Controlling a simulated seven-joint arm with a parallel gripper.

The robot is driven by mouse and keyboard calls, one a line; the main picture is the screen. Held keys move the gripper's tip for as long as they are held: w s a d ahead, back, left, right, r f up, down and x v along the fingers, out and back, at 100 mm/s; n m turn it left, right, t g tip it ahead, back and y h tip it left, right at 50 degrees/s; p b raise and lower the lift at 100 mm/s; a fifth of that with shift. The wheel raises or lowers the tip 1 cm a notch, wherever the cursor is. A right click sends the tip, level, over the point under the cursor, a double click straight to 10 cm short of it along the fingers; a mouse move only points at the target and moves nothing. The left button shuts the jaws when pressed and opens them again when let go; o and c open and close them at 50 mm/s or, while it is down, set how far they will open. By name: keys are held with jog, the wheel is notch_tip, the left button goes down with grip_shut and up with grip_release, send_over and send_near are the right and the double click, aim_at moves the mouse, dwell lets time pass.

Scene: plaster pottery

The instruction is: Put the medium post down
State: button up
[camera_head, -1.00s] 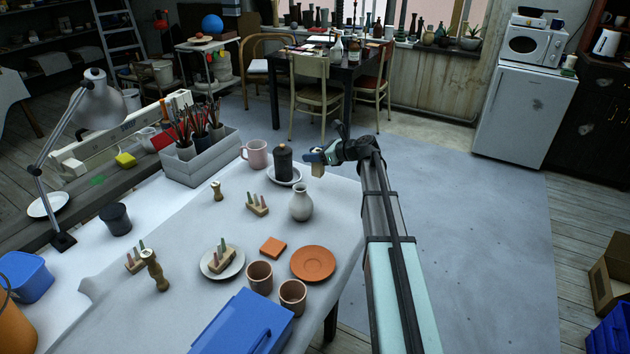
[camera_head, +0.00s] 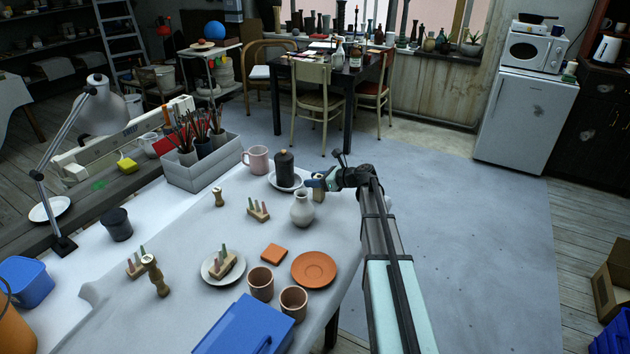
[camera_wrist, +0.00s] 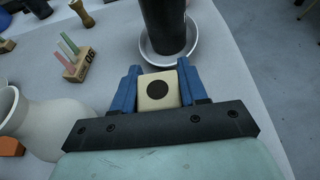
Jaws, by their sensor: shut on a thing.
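My gripper (camera_head: 318,182) has blue fingers and is at the table's far right edge. It is shut on the medium post (camera_head: 319,195), a short pale wooden piece. The wrist view shows the post (camera_wrist: 158,92) between the fingers (camera_wrist: 159,84), with a dark round spot on its top. The post appears upright and low over the table or on it; I cannot tell whether its base touches. The fingers hide its sides in the wrist view.
A dark bottle (camera_head: 284,164) on a white saucer (camera_head: 272,182) stands just left of and beyond the post. A pale vase (camera_head: 302,209) is close at the front left. A small peg rack (camera_head: 258,213) is farther left. The table edge is close on the right.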

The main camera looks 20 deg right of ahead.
jog(key=shift+f, duration=0.1)
jog(key=o, duration=1.2)
jog(key=shift+s+d, duration=0.1)
jog(key=shift+s, duration=0.05)
jog(key=v, duration=1.1)
jog(key=shift+s+d+r, duration=0.2)
jog(key=shift+d+r, duration=0.05)
jog(key=shift+r, duration=0.1)
